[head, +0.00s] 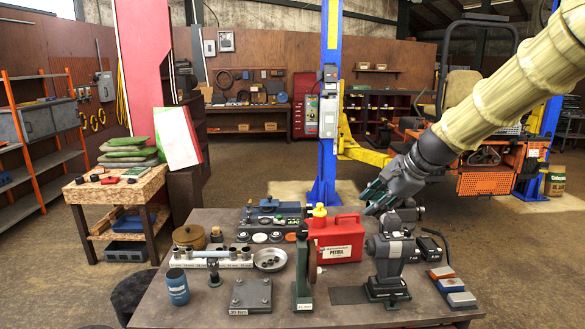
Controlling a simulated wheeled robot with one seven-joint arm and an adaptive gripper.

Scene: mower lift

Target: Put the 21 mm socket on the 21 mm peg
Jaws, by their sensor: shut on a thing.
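A pale rail (207,264) with white labels stands at the left of the workbench, with several grey metal sockets along it. The labels are too small to read, so I cannot tell which place is the 21 mm peg. My gripper (375,197) hangs above the back right of the bench, beside the red petrol can and well to the right of the rail. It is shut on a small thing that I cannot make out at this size. I cannot tell where the 21 mm socket is.
The red petrol can (336,240) and a grinding wheel (311,248) stand between my gripper and the rail. A metal dish (270,259), a blue can (177,287) and a metal block (251,294) lie around the rail.

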